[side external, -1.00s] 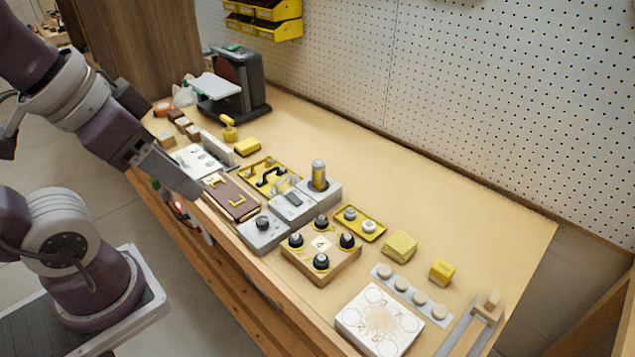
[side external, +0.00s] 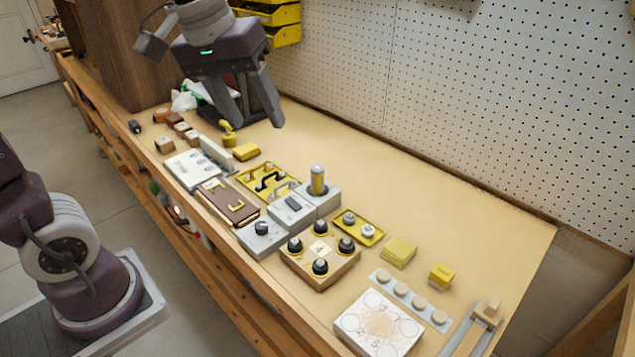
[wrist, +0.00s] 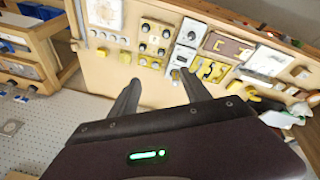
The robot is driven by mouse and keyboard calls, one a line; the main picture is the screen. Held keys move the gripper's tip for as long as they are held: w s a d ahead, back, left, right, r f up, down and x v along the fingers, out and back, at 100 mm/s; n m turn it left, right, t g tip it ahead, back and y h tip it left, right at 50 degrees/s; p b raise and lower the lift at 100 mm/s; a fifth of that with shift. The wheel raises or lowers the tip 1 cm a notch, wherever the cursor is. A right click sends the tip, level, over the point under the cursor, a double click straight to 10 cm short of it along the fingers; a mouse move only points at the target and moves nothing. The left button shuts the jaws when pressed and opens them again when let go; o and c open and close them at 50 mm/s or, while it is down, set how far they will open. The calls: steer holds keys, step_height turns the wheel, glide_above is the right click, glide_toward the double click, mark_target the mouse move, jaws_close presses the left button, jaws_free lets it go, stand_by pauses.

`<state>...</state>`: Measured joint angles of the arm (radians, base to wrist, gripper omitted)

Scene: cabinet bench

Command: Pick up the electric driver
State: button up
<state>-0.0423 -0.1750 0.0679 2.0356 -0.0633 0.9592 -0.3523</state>
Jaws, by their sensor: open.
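A small upright yellow tool with a chunky base (side external: 229,134) stands on the far half of the bench and looks most like the electric driver, though it is too small to be sure. My gripper (side external: 254,121) is open and empty, raised over the back of the bench. In the side view its fingers point down, just right of and above the yellow tool. In the wrist view my gripper (wrist: 160,79) shows both fingers spread with nothing between them. I cannot tell the exact height gap from the tool.
A yellow block (side external: 246,152) lies beside the tool. A white panel (side external: 191,170), brown case (side external: 230,204), grey switch boxes (side external: 262,237) and a wooden knob block (side external: 320,268) line the front. The pegboard wall (side external: 450,110) bounds the back. The bench's right rear is clear.

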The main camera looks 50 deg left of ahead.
steer(key=w+a+f+n+g, duration=0.1)
steer(key=w+a+f+n, duration=0.15)
steer(key=w, duration=0.35)
steer(key=w+a+f+n+g, duration=0.1)
steer(key=w+f+n, duration=0.1)
steer(key=w+f, duration=0.35)
steer(key=n+g, duration=0.2)
steer(key=n, duration=0.4)
glide_above(317, 179)
steer(key=w, duration=0.2)
steer(key=shift+m, duration=0.25)
steer(key=f, duration=1.4)
steer(key=shift+s+a+f, duration=0.1)
steer(key=shift+s+a, duration=0.1)
steer(key=shift+a, duration=0.15)
steer(key=f, duration=0.8)
steer(key=shift+s+a, duration=0.15)
steer(key=shift+a, duration=0.05)
steer(key=shift+r, duration=0.1)
jaws_close()
